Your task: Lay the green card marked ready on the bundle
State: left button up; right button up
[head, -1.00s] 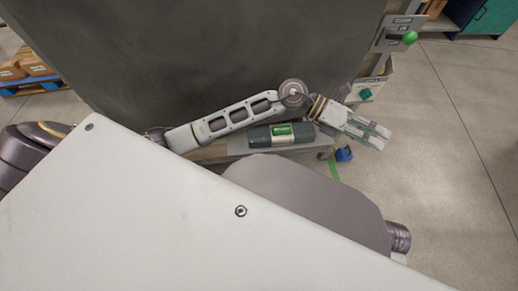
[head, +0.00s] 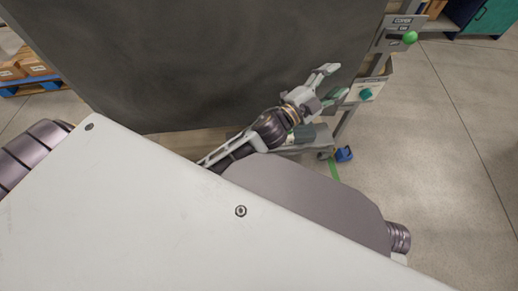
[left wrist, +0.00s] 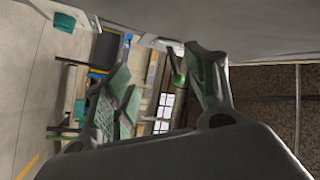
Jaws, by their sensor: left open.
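The bundle (head: 314,134), a dark grey-green roll, lies on a low shelf under the large dark panel. My left forearm hides most of it. My left gripper (head: 331,82) is open and empty, above and to the right of the bundle, in front of the panel's right edge. Its spread fingers also show in the left wrist view (left wrist: 157,62), with nothing between them. My right gripper is not in view.
A pale holder (head: 369,88) with a green mark stands close to the right of my left gripper. Above it is a sign plate with a green knob (head: 410,38). A blue caster (head: 344,154) is under the shelf's right end. The floor at right is clear.

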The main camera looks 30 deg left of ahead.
pick_arm(q)
jog(key=s+a+f+n+g+y, duration=0.3)
jog(key=a+f+n+y, duration=0.15)
jog(key=f, duration=0.45)
jog(key=s+a+f+n+g+y, duration=0.3)
jog(key=a+f+n, duration=0.25)
jog(key=f, duration=0.35)
jog(key=s+f+n+g, duration=0.1)
jog(key=s+f+g, duration=0.3)
jog(key=s, duration=0.4)
jog(key=s+f+n+g+h, duration=0.1)
jog(key=s+f+g, duration=0.3)
jog(key=s, duration=0.5)
notch_tip(320, 180, down, 2)
jog(key=shift+a+f+n, duration=0.2)
jog(key=shift+a+n, duration=0.25)
jog(key=shift+n, duration=0.15)
jog(key=shift+w+f+p, duration=0.15)
jog(key=shift+p, duration=0.3)
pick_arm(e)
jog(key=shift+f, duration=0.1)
